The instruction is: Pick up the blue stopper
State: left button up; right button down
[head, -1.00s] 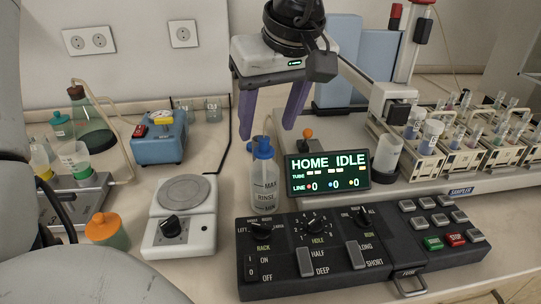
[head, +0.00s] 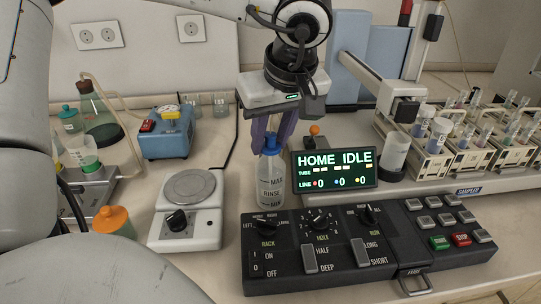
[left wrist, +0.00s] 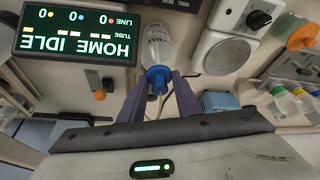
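The blue stopper (head: 271,146) sits in the mouth of the clear rinse bottle (head: 270,184), which stands upright on the bench left of the display. My left gripper (head: 272,140) is above the bottle, with its purple fingers pointing down on both sides of the stopper. In the left wrist view the stopper (left wrist: 158,76) lies between the two fingertips (left wrist: 160,80), which appear to touch its sides. The bottle (left wrist: 157,45) shows beyond it. The fingers hide part of the stopper in the head view. My right gripper is not in view.
The lit display (head: 334,170) stands close to the right of the bottle. The black control panel (head: 370,240) is in front, and the white hotplate (head: 188,210) is to the left. Racks of tubes (head: 455,145) fill the right side. An orange-capped jar (head: 113,220) stands front left.

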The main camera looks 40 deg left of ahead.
pick_arm(q)
jog(key=shift+c, duration=1.2)
jog(key=shift+r, duration=0.1)
notch_tip(320, 180, up, 18)
jog(key=p, duration=0.1)
jog(key=shift+p, duration=0.4)
